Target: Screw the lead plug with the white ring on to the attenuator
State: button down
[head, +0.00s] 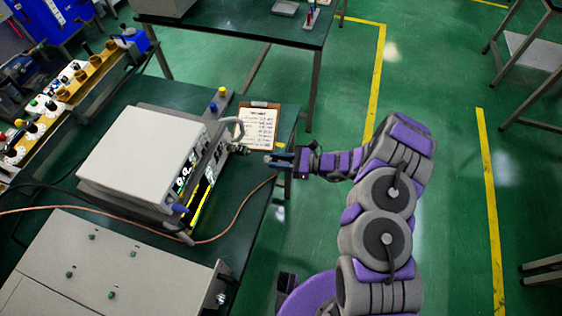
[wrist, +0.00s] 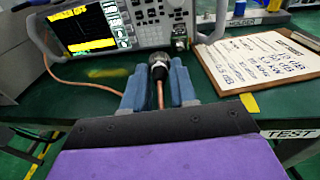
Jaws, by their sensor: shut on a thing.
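My gripper (wrist: 158,70) is shut on a lead plug (wrist: 158,60) in the wrist view. The blue fingers stand on either side of it, and its copper-coloured lead (wrist: 160,95) runs back between them. A pale band shows near the plug's front; I cannot tell for certain that it is the white ring. The plug points at the lower front of the instrument (wrist: 150,40). A small connector (wrist: 180,42) on that front may be the attenuator, but it is too small to tell. In the head view my gripper (head: 268,159) is right of the instrument (head: 145,155); contact cannot be told.
A clipboard (wrist: 265,60) lies on the green bench, right of the instrument. The copper lead (head: 240,222) loops over the bench. The instrument's grey handle (head: 239,128) sticks out near my gripper. A grey box (head: 110,265) stands nearer.

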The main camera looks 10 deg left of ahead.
aim_at(265, 157)
jog(key=shift+w+a+f+m+t+y, duration=0.1)
jog(key=shift+w+f+m+t+y, duration=0.15)
jog(key=shift+f+t, duration=0.25)
jog(key=shift+w+a+f+m+t+y, duration=0.1)
jog(key=shift+w+f+m+t+y, duration=0.05)
jog(key=shift+w+f+m+t, duration=0.35)
jog(key=shift+w+f, duration=0.15)
jog(key=shift+f, duration=0.1)
jog(key=shift+w+a+b, duration=0.15)
jog(key=shift+a+b, duration=0.7)
jog(key=shift+a, duration=1.5)
jog(key=shift+d, duration=0.1)
jog(key=shift+r+b, duration=0.1)
jog(key=shift+b, duration=0.25)
jog(key=shift+b, duration=0.65)
jog(key=shift+a+b, duration=0.85)
jog(key=shift+a, duration=0.05)
